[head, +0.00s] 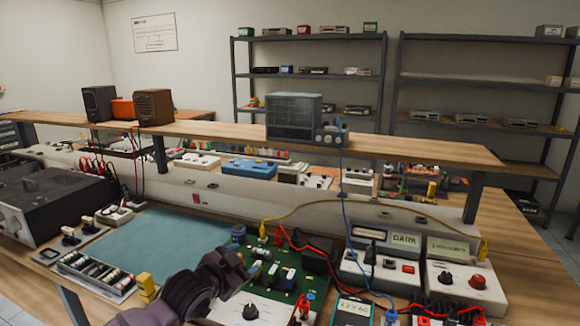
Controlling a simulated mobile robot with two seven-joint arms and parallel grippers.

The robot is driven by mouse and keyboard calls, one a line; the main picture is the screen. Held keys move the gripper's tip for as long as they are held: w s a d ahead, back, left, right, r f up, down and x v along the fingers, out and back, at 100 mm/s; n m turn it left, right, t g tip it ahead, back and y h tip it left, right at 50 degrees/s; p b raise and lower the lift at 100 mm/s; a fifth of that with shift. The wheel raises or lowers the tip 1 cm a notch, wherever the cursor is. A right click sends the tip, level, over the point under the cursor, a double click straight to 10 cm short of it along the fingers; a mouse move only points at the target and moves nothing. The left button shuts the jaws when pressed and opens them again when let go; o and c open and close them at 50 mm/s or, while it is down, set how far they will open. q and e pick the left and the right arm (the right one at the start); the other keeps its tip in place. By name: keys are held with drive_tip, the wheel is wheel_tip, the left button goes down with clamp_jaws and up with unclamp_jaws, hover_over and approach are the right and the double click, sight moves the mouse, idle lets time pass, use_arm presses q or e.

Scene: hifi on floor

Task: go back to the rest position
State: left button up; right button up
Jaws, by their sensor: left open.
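My left gripper (248,257) comes in from the bottom of the head view on a dark arm. It is open, with its fingers at the left edge of a green circuit board (290,262). I see nothing held between the fingers. The arm and gripper hide part of the board's left side and the bench in front of it. Whether the fingers touch the board I cannot tell. My right gripper is not in view.
A blue-green mat (175,245) lies clear on the bench. A black unit (50,205) is at left. A raised shelf (400,147) runs behind, carrying an oscilloscope (293,115).

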use_arm(q)
drive_tip(key=s+a+f+n, duration=0.1)
drive_tip(key=s+f, duration=0.1)
drive_tip(key=s+a+f+n+t+y, duration=0.1)
drive_tip(key=s+a+f+n, duration=0.1)
drive_tip(key=s, duration=0.1)
drive_tip(key=s+a+f+n, duration=0.1)
drive_tip(key=s+a+f, duration=0.1)
drive_tip(key=s, duration=0.1)
drive_tip(key=shift+s+f+n+t, duration=0.25)
drive_tip(key=shift+f+n+t, duration=0.05)
drive_tip(key=s+a+f+n+g+y, duration=0.1)
drive_tip(key=s+a+f+n+y, duration=0.1)
drive_tip(key=s+f, duration=0.4)
drive_tip(key=s+a+f+n+g+y, duration=0.1)
drive_tip(key=s+a+f, duration=0.4)
drive_tip(key=s, duration=0.7)
drive_tip(key=s+a+f+n+g+y, duration=0.2)
drive_tip(key=s+a+f, duration=0.2)
drive_tip(key=s+f, duration=0.3)
drive_tip(key=s, duration=0.2)
drive_tip(key=shift+s+a+f+n+y, duration=0.2)
drive_tip(key=shift+s+f+n+y, duration=0.1)
drive_tip(key=shift+s+n+y, duration=0.1)
drive_tip(key=shift+w, duration=0.1)
